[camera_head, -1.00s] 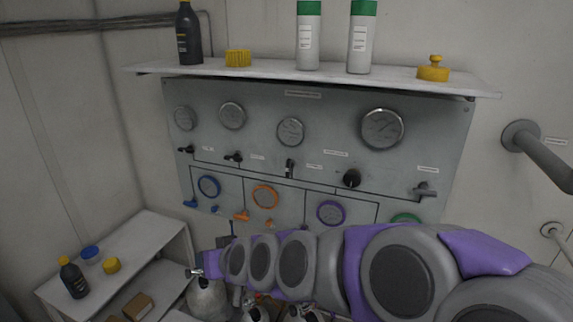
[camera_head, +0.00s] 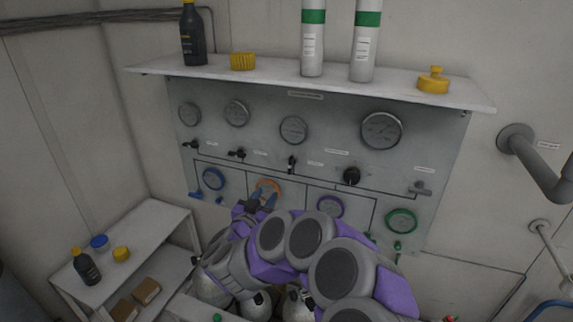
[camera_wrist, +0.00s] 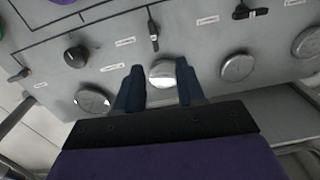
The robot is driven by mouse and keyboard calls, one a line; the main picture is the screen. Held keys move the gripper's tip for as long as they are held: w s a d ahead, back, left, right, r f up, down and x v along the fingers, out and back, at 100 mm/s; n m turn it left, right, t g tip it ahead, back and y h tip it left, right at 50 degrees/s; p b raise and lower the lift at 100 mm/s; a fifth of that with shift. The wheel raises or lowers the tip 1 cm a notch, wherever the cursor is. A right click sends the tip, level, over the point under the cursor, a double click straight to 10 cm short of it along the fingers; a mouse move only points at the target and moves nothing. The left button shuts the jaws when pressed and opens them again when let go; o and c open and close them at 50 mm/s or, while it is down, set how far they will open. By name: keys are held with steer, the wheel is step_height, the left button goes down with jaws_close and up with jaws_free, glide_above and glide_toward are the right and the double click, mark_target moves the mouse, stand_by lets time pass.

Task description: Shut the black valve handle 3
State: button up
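The grey panel (camera_head: 330,155) carries a row of valve handles below its gauges. The third from the left, a small black lever (camera_head: 291,164), stands upright, in line with its pipe line. It also shows in the wrist view, a black lever (camera_wrist: 153,30) near the top centre, unobstructed. I cannot read its label. Two other black levers (camera_head: 190,145) and (camera_head: 237,153) lie crosswise to the left. My gripper (camera_wrist: 160,88) is open and empty; its dark fingers frame a round gauge (camera_wrist: 162,73) in the picture. In the head view it is in front of the panel, below and left of the lever, apart from it.
A black round knob (camera_head: 351,176) and a grey handle (camera_head: 420,188) are to the lever's right. A shelf (camera_head: 300,76) with bottles and yellow caps overhangs the panel. A white rack (camera_head: 140,240) stands at left.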

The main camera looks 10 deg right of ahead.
mark_target(289, 169)
steer(key=x, duration=0.5)
steer(key=d+x, duration=0.1)
steer(key=x, duration=0.5)
steer(key=s+x, duration=0.1)
steer(key=x, duration=0.4)
steer(key=shift+w+d+f+p, duration=0.1)
steer(key=shift+w+d+p, duration=0.2)
steer(key=shift+d, duration=0.15)
steer(key=shift+w+d, duration=0.15)
steer(key=shift+w, duration=0.3)
steer(key=shift+w+a, duration=0.2)
steer(key=shift+a, duration=0.05)
steer(key=shift+d, duration=0.2)
steer(key=shift+c, duration=0.3)
steer(key=shift+d, duration=0.15)
steer(key=c, duration=0.3)
jaws_close()
